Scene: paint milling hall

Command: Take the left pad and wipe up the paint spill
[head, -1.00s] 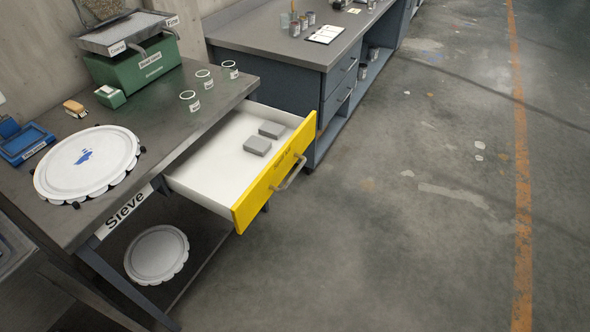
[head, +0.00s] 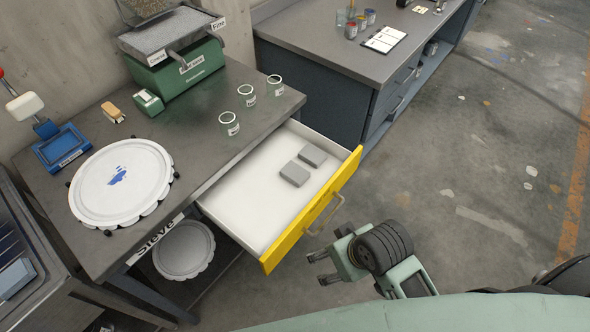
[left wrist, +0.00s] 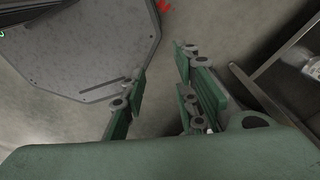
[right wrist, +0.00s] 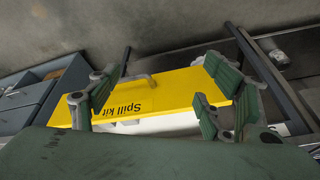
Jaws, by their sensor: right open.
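Two grey pads lie in the open white drawer in the head view; the left pad (head: 295,174) is nearer me, and the other pad (head: 312,155) is just beyond it. A blue paint spill (head: 117,175) is on the white round sieve lid (head: 95,205) on the bench. My right gripper (head: 321,267) is open and empty, outside the drawer and to the right of its yellow front. In the right wrist view my right gripper (right wrist: 162,68) has the yellow front (right wrist: 150,92) between its fingers' outlines. My left gripper (left wrist: 161,62) shows only in the left wrist view, open and empty.
The yellow drawer front (head: 300,225) with its handle (head: 325,215) stands between my right gripper and the pads. Several small jars (head: 229,123) stand near the bench edge behind the drawer. A green sieve machine (head: 178,68) stands at the back. The floor on the right is clear.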

